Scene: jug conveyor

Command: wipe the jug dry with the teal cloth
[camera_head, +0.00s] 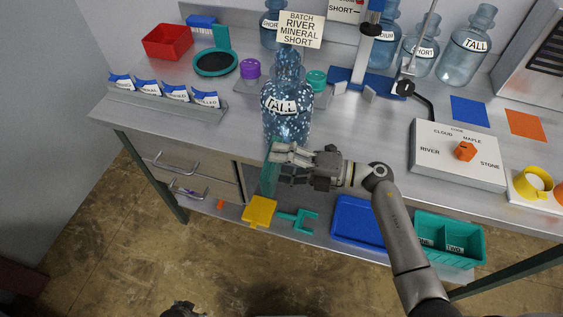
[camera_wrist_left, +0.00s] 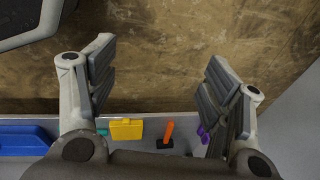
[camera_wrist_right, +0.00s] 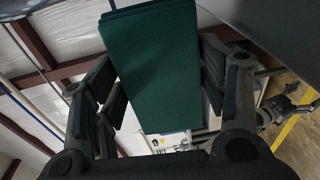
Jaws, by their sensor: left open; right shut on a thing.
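The jug (camera_head: 287,122) is clear blue, labelled TALL and speckled with droplets. It stands upright near the front edge of the bench. My right gripper (camera_head: 280,155) is just in front of its lower part, shut on the teal cloth (camera_head: 269,176). The cloth hangs flat beside the bench edge and fills the middle of the right wrist view (camera_wrist_right: 150,65) between the fingers. I cannot tell whether cloth and jug touch. My left gripper (camera_wrist_left: 150,85) is open and empty over the floor; in the head view only a dark bit shows at the bottom edge.
A sign (camera_head: 300,29) reads BATCH RIVER MINERAL SHORT behind the jug. A dial box (camera_head: 459,172) stands right, labelled packets (camera_head: 163,94) and a red bin (camera_head: 168,41) left. More jugs (camera_head: 466,50) stand behind. A blue tray (camera_head: 358,222) and teal bin (camera_head: 449,258) lie below.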

